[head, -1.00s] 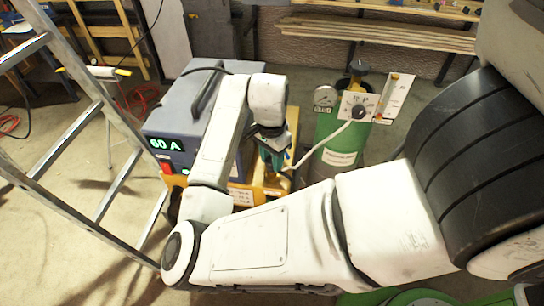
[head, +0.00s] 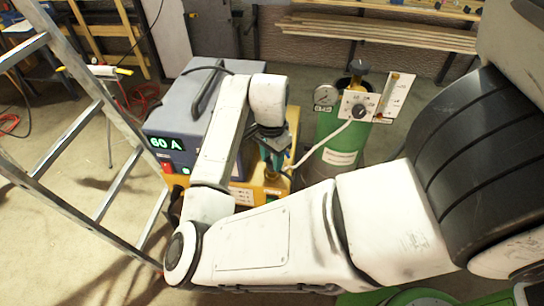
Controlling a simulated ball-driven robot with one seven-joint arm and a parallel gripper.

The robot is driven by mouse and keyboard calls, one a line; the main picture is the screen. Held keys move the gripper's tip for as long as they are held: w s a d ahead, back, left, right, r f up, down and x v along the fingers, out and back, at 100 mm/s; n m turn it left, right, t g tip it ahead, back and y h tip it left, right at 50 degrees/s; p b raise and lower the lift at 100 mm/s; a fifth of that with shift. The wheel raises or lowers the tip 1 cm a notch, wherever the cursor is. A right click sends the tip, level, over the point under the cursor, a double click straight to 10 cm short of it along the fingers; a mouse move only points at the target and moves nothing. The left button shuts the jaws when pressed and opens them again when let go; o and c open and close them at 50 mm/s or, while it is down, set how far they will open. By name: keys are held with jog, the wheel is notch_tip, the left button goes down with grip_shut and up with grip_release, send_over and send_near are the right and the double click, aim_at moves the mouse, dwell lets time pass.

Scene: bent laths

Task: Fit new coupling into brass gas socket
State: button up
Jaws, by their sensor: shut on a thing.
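My gripper (head: 272,158) hangs from the white wrist at the right front of the blue welding machine (head: 180,125), pointing down, with its jaws closed. The coupling is between the jaws at the end of the pale hose (head: 308,154), mostly hidden and too small to make out. The brass gas socket (head: 271,177) shows as a small yellow-gold piece right below the jaws, on the yellow part of the machine. Whether the coupling touches the socket or sits in it, I cannot tell.
A green gas cylinder (head: 345,140) with a gauge (head: 325,95) and a dial panel (head: 358,106) stands right of the machine, and the hose runs to it. An aluminium ladder (head: 80,150) leans at the left. Timber boards (head: 380,32) lie at the back.

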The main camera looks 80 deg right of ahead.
dwell(0.3)
jog(key=o, duration=1.2)
jog(key=shift+c, duration=0.2)
notch_tip(320, 180, up, 11)
jog(key=shift+f, duration=0.15)
